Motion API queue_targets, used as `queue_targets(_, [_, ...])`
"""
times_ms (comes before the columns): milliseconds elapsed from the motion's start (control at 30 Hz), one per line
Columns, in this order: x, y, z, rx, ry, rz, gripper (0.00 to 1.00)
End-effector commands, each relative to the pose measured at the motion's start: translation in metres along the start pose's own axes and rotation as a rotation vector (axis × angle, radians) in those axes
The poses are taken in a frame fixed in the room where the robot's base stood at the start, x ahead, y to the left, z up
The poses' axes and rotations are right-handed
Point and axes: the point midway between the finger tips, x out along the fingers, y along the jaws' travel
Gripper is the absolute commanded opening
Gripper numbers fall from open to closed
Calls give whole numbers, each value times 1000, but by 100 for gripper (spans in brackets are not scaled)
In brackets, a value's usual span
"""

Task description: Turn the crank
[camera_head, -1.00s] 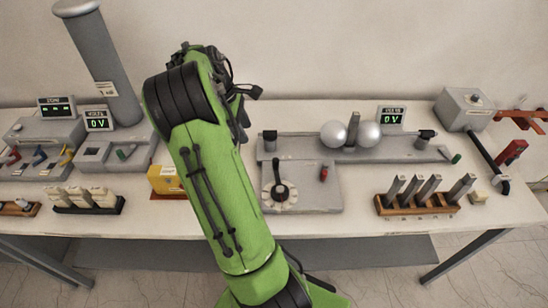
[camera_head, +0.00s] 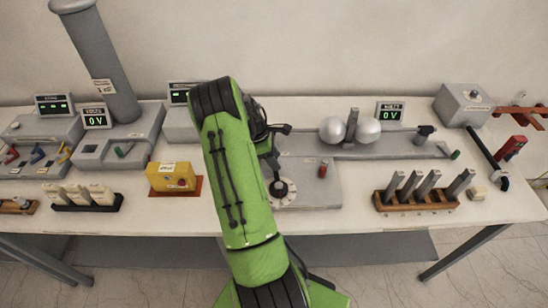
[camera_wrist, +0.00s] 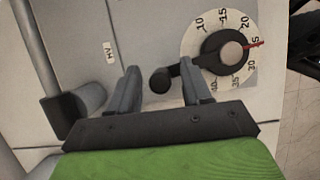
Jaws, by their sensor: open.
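The crank is a black knob (camera_wrist: 224,50) with a grey cap on a white numbered dial. A short arm runs left from it to a round black handle (camera_wrist: 160,80). A red pointer stands beside the 25 mark. In the head view the dial (camera_head: 291,201) sits on a grey panel, partly hidden by my green arm. My gripper (camera_wrist: 158,68) is open, with its two grey fingers on either side of the handle. I cannot tell whether either finger touches it. The gripper is mostly hidden in the head view.
A small red part (camera_head: 322,171) stands right of the dial. Two silver spheres (camera_head: 368,130) are behind it. A wooden rack (camera_head: 418,202) with several grey bars is at the right. A yellow box (camera_head: 171,177) is at the left. Bare table lies between panel and rack.

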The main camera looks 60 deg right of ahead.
Motion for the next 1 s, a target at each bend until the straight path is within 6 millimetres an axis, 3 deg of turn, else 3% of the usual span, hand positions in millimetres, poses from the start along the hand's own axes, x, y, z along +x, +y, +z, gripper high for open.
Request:
queue_targets(233, [2, 0, 0, 0, 1, 1, 49])
queue_targets(567, [1, 0, 0, -1, 1, 1, 0])
queue_targets(1000, [2, 1, 1, 17, 1, -5, 0])
